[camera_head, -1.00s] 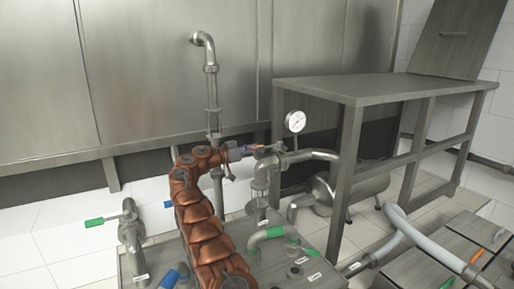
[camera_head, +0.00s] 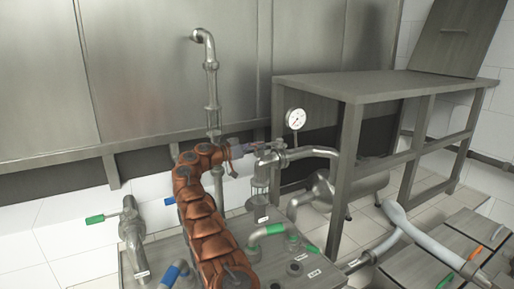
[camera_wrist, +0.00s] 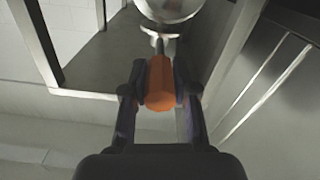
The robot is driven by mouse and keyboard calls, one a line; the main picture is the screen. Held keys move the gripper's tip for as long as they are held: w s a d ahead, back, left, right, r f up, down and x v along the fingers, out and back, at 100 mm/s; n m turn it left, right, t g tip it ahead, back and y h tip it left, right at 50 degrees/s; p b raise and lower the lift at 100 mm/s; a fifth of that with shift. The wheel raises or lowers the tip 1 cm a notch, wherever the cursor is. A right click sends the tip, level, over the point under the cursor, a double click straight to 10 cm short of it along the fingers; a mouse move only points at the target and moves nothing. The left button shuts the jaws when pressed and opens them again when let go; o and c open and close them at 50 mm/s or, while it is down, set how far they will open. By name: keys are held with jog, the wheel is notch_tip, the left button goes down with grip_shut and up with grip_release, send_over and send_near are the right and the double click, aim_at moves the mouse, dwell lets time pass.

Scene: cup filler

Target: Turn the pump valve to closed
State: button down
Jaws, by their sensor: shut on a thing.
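An orange valve handle (camera_wrist: 160,84) is in the middle of the wrist view, between the two black fingers of my gripper (camera_wrist: 157,90). My gripper is shut on it. In the head view, my gripper (camera_head: 262,147) is at the top of the metal pipe valve (camera_head: 268,160), left of and below the round gauge (camera_head: 295,119). The handle is mostly hidden there by the gripper. I cannot tell from this view how far the valve is turned.
A metal table (camera_head: 380,84) stands to the right, its near leg close to the gauge and pipe. Green-handled valves (camera_head: 95,219) and a blue-handled one (camera_head: 171,273) are around my arm. A pale hose (camera_head: 400,232) lies at the right. A tall pipe (camera_head: 209,75) rises behind.

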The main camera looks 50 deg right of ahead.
jog(key=shift+f+b, duration=0.25)
jog(key=shift+b, duration=0.65)
jog(key=shift+r+t+b, duration=0.1)
jog(key=shift+t+b, duration=0.2)
